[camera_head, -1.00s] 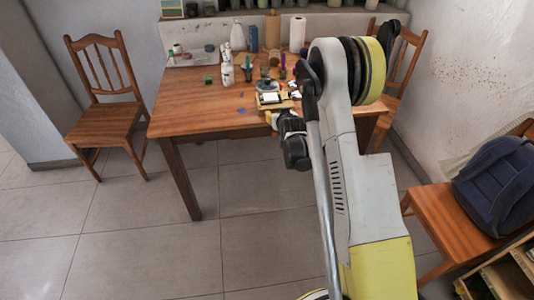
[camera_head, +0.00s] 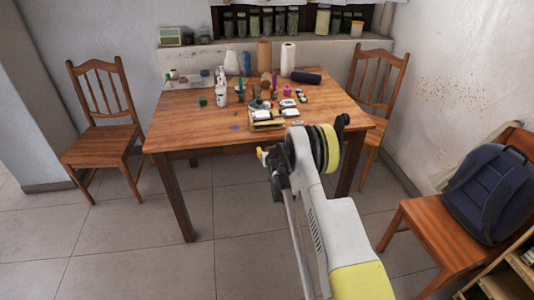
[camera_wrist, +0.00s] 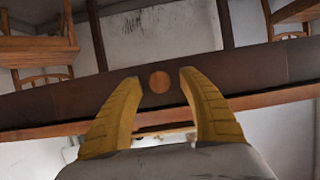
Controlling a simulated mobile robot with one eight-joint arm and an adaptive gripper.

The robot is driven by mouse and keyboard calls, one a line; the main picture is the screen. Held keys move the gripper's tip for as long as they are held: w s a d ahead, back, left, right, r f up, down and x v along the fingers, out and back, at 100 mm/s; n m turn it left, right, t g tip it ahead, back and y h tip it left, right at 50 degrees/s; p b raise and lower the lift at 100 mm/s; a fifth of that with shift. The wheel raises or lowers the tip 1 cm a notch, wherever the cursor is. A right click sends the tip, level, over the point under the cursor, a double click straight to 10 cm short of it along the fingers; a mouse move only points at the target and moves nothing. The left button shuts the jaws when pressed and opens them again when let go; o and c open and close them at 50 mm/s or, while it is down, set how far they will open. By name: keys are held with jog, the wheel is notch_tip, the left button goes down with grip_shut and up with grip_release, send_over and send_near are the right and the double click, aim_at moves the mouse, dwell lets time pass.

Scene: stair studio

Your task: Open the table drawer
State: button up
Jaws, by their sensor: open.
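The wooden table (camera_head: 190,127) stands ahead of me. In the wrist view, its dark brown front board (camera_wrist: 60,98) runs across the picture, with a round wooden knob (camera_wrist: 159,82) on it. I cannot make out the drawer's edges. My gripper (camera_wrist: 159,78) has two yellow fingers standing apart, with the knob seen between their tips. I cannot tell how far the knob is from the fingers; nothing is held. In the head view, my arm hides part of the table's front, and only a bit of my gripper (camera_head: 263,156) shows by the table's front edge.
Bottles, a paper roll (camera_head: 288,59) and a small tray (camera_head: 268,122) stand on the table. A chair (camera_head: 104,125) is at left, another (camera_head: 378,85) behind at right. A chair with a blue backpack (camera_head: 490,190) is at right. The floor (camera_head: 130,225) at front left is clear.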

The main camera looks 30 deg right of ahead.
jog(key=shift+w+d+f, duration=0.1)
jog(key=shift+w+f, duration=0.05)
jog(key=shift+w, duration=0.2)
grip_shut()
jog(key=shift+s, duration=0.15)
